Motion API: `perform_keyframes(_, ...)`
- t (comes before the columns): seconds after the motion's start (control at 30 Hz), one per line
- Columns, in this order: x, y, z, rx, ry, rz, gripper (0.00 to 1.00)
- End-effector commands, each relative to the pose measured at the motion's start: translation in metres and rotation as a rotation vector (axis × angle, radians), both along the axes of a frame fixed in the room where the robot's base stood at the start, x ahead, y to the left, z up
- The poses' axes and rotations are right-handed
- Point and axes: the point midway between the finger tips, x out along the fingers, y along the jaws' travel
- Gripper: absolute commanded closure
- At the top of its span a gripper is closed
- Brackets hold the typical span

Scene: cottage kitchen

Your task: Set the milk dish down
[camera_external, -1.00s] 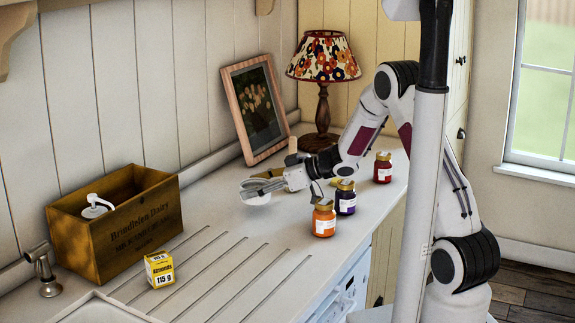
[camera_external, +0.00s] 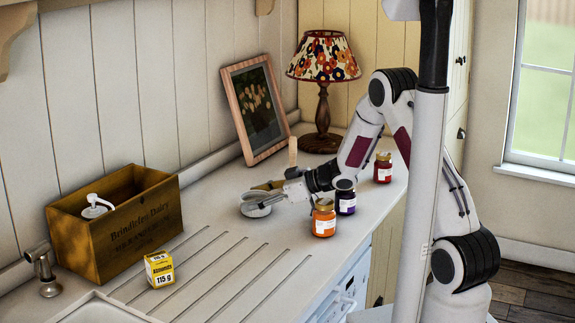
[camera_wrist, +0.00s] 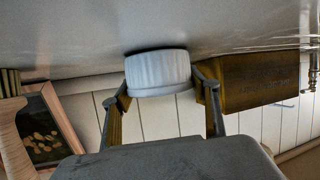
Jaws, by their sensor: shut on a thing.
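The milk dish (camera_external: 256,211) is a small white fluted dish, low over the worktop in the outside view. My gripper (camera_external: 262,198) is shut on it from the right side. In the wrist view, which looks upside down, the dish (camera_wrist: 158,72) sits between the two fingertips, and a dark shadow lies along its base edge against the worktop. It looks level and at or very close to the surface; I cannot tell whether it touches. Its inside is hidden by my gripper.
Jars with orange (camera_external: 323,218), purple (camera_external: 345,198) and red (camera_external: 383,168) contents stand right of my gripper. A tan wooden item (camera_external: 292,153) is just behind it. A wooden crate (camera_external: 125,232) and yellow box (camera_external: 159,269) stand left.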

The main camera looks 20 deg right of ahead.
Motion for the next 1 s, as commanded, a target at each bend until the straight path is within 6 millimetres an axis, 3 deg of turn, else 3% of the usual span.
perform_keyframes(0.2,0.0,0.0,-0.002,0.001,0.0,0.0,0.67)
perform_keyframes(0.23,0.0,0.0,-0.002,0.0,0.0,0.0,0.33)
perform_keyframes(0.27,0.0,0.0,-0.002,0.0,0.0,0.0,0.25)
perform_keyframes(0.77,0.0,0.0,0.001,0.0,-0.001,0.0,0.24)
perform_keyframes(1.0,-0.008,-0.016,0.008,0.001,-0.001,-0.002,0.24)
